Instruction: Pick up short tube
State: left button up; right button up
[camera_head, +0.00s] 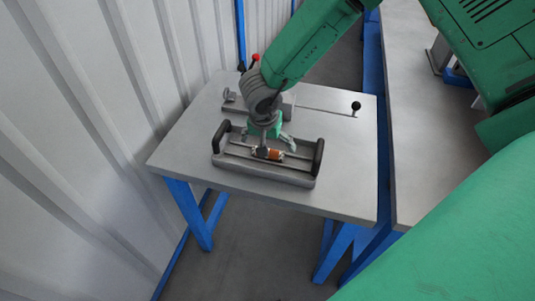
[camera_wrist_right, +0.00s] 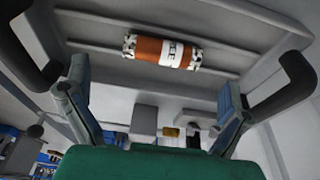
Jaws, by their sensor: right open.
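The short tube (camera_head: 268,153) is orange-brown with a pale label and speckled ends. It lies on its side in a grey tray (camera_head: 232,166) with black handles. In the right wrist view the tube (camera_wrist_right: 162,50) lies across the upper middle, between ridges of the tray (camera_wrist_right: 100,22). My right gripper (camera_head: 273,142) is just above the tube in the head view. Its two fingers (camera_wrist_right: 155,95) are wide apart in the wrist view, with nothing between the tips. The tube appears beyond the fingertips, apart from them. My left gripper is in neither view.
The tray stands on a grey table (camera_head: 185,150) with blue legs. Behind it are a grey fixture (camera_head: 230,98) and a rod with a black knob (camera_head: 356,106). A corrugated wall (camera_head: 80,130) is close on the left; another bench (camera_head: 415,130) is on the right.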

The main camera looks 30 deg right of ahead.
jog(key=x, duration=0.4)
jog(key=shift+w+a, duration=0.1)
jog(key=shift+w, duration=0.05)
jog(key=shift+w+d+f+b, duration=0.2)
jog(key=shift+f+b, duration=0.1)
jog(key=shift+f, duration=0.25)
jog(key=shift+s+r, duration=0.1)
jog(key=c, duration=1.3)
